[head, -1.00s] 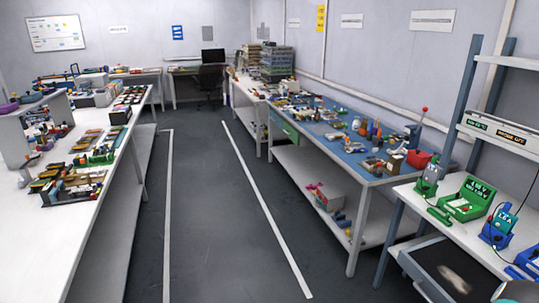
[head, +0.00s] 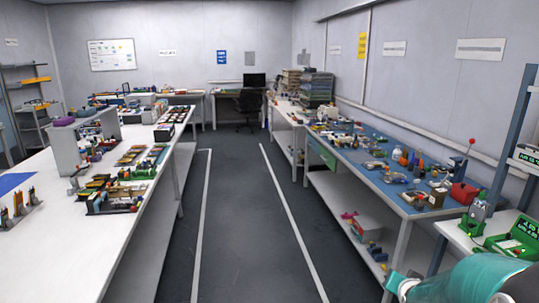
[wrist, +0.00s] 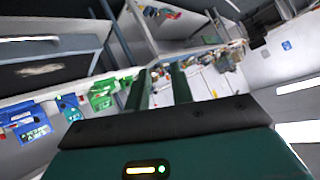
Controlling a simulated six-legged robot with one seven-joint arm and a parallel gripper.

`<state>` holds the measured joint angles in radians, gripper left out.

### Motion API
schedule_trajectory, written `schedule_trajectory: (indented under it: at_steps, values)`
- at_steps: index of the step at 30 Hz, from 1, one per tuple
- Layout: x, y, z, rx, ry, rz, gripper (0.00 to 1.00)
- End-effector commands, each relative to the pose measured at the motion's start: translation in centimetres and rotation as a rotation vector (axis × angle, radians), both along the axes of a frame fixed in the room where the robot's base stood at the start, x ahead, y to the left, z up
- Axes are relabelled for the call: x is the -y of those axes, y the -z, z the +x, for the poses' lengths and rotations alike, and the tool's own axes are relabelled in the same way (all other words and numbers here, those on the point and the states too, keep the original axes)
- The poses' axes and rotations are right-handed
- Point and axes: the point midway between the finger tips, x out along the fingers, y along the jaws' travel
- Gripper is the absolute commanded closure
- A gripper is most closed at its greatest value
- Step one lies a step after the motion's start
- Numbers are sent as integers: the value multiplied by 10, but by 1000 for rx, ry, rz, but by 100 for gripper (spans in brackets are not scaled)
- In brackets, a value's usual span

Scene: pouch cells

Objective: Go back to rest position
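My gripper (wrist: 158,82) shows in the wrist view with its two dark green fingers apart and nothing between them. The wrist view is tilted, and the fingers point towards the benches and the wall. In the head view a teal part of my arm (head: 465,283) shows at the bottom right corner, in front of the right-hand bench. My fingers are not visible in the head view.
A clear grey aisle (head: 240,230) runs between white floor lines. A long white bench (head: 60,240) stands left, a blue-topped bench (head: 395,182) right. Green testers (head: 515,241) stand on the near right bench; they show in the wrist view (wrist: 100,97).

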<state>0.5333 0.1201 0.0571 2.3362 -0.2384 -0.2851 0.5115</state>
Motion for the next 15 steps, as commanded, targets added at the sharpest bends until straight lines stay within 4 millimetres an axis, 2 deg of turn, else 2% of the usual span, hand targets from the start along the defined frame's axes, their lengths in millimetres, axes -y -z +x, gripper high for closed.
schedule_trajectory:
  at_steps: [1, 3, 8, 15]
  values:
    - [-17, -16, -4, -26, -29, -20, 77]
    - [-39, -32, -13, -75, -66, -41, 77]
    - [-89, -64, -42, -184, -162, -79, 77]
    - [-161, -99, -106, -333, -342, -115, 77]
